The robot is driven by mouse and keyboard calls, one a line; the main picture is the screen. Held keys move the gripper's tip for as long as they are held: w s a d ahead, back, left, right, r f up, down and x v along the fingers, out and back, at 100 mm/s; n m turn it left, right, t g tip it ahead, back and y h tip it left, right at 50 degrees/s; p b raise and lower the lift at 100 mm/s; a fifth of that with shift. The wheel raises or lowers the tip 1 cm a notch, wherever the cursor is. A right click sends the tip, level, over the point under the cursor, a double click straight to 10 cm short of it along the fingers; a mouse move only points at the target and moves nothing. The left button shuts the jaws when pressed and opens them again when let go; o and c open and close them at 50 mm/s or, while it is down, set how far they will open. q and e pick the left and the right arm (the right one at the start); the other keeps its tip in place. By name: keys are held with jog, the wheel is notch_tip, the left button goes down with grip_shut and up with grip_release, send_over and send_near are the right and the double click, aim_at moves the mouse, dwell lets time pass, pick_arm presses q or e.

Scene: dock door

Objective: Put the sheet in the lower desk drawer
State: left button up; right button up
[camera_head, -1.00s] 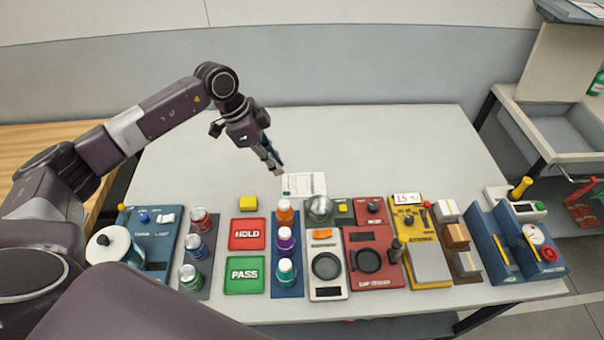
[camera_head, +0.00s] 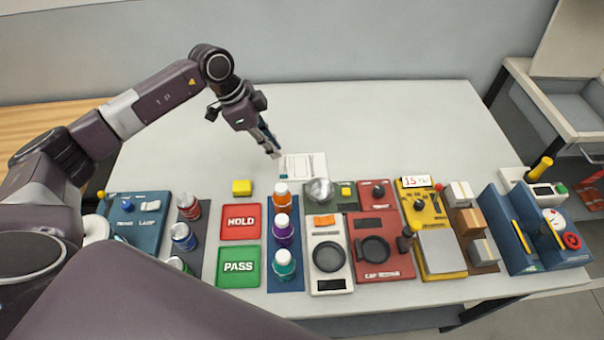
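The sheet (camera_head: 306,166), white with faint print, lies flat on the grey table behind the row of devices. My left gripper (camera_head: 275,154) points down at the left edge of the sheet, its fingertips close beside or just over that edge. Its fingers show nearly edge-on, so I cannot tell whether they are apart or touching the sheet. My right gripper is not in view. No desk drawer shows in this view.
A metal ball (camera_head: 319,191) sits right in front of the sheet. A yellow block (camera_head: 242,187), red HOLD tray (camera_head: 240,222), green PASS tray (camera_head: 238,267), bottles and testers fill the front. The table's back half (camera_head: 390,120) is clear.

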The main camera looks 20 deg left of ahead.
aim_at(285, 174)
pick_arm(q)
jog(key=f, duration=0.1)
jog(key=f+b, duration=0.1)
jog(key=f, duration=0.2)
jog(key=shift+w+d+f, duration=0.1)
jog(key=shift+d+f, duration=0.05)
jog(key=shift+d, duration=0.15)
jog(key=x, duration=0.1)
jog(key=p+x, duration=0.1)
jog(key=x, duration=0.1)
jog(key=a+x, duration=0.1)
jog(key=x, duration=0.1)
jog(key=shift+d+f+p, duration=0.15)
jog(key=shift+f+p, duration=0.2)
jog(key=shift+f, duration=0.05)
jog(key=shift+d+f, duration=0.15)
jog(key=shift+f, duration=0.35)
jog(key=shift+w, duration=0.1)
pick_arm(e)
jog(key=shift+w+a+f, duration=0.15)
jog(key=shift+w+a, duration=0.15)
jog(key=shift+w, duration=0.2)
pick_arm(q)
grip_shut()
